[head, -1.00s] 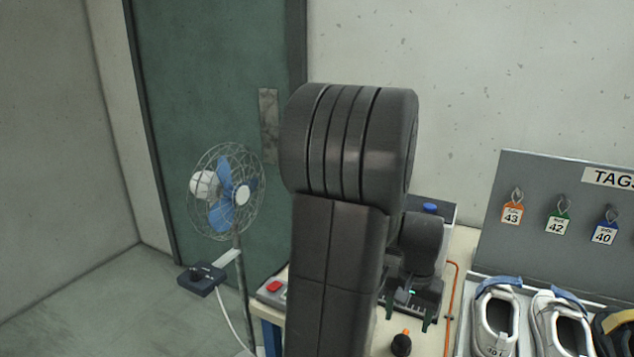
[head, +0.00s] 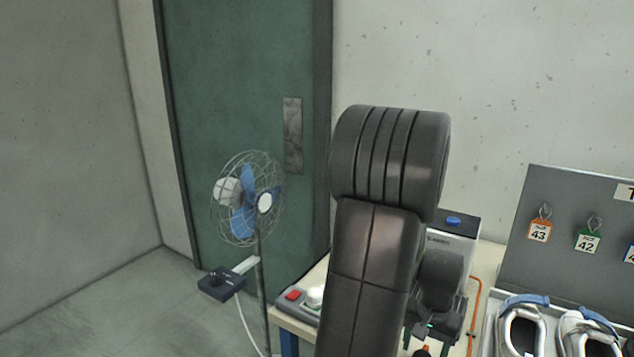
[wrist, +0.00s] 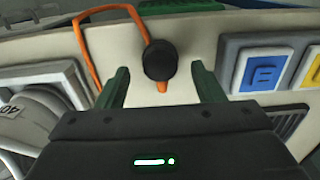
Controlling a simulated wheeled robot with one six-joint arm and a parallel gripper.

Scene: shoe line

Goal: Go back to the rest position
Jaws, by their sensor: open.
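In the wrist view my gripper (wrist: 158,90) is open, with its two green fingers apart and nothing held between them. A black round knob-like thing with an orange tip (wrist: 160,62) lies beyond the fingers on the pale bench, with an orange cord running from it. In the head view my arm stands in front of the bench and hides part of it. The gripper's fingers are barely visible low in that view.
A tag board (head: 575,215) and white shoes (head: 522,325) are at the right. Blue and yellow buttons (wrist: 262,70) sit right of the fingers.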

